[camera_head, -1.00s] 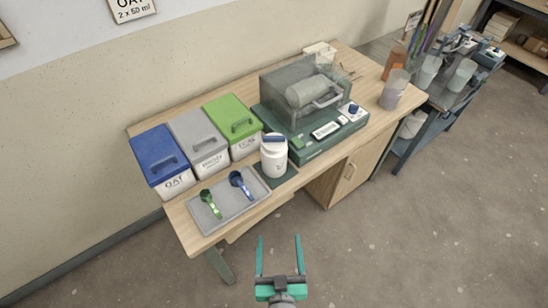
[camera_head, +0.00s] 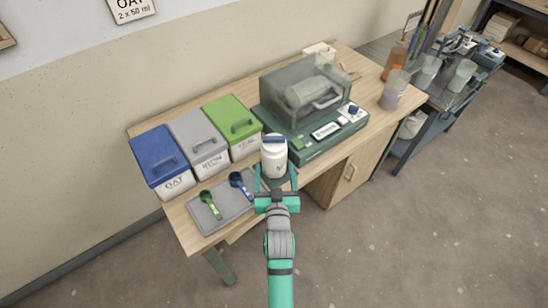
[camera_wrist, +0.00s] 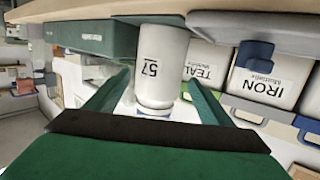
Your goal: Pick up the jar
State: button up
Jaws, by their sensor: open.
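The jar (camera_head: 274,158) is white with a dark-topped lid and stands upright on a dark mat at the table's front edge. My gripper (camera_head: 276,180) is open, with one teal finger on each side of the jar's lower part. In the wrist view my gripper (camera_wrist: 158,95) shows a gap between the left finger and the jar.
A grey tray (camera_head: 232,215) with a green scoop (camera_head: 210,204) and a blue scoop (camera_head: 239,183) lies left of the jar. Blue (camera_head: 160,155), grey (camera_head: 199,141) and green (camera_head: 232,119) lidded bins stand behind it. A green machine (camera_head: 310,142) with a clear cover stands close on the right.

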jog(key=shift+w+a+f, duration=0.1)
jog(key=shift+w+f, duration=0.2)
jog(key=shift+w, duration=0.9)
jog(key=shift+w+d+f, duration=0.1)
jog(key=shift+w+f, duration=0.15)
jog(key=shift+w, duration=0.9)
jog(key=shift+w+a+f, duration=0.1)
jog(key=shift+w+f, duration=0.2)
jog(key=shift+w, duration=0.9)
jog(key=shift+c, duration=0.6)
jog(key=c, duration=0.9)
jog(key=shift+r, duration=0.2)
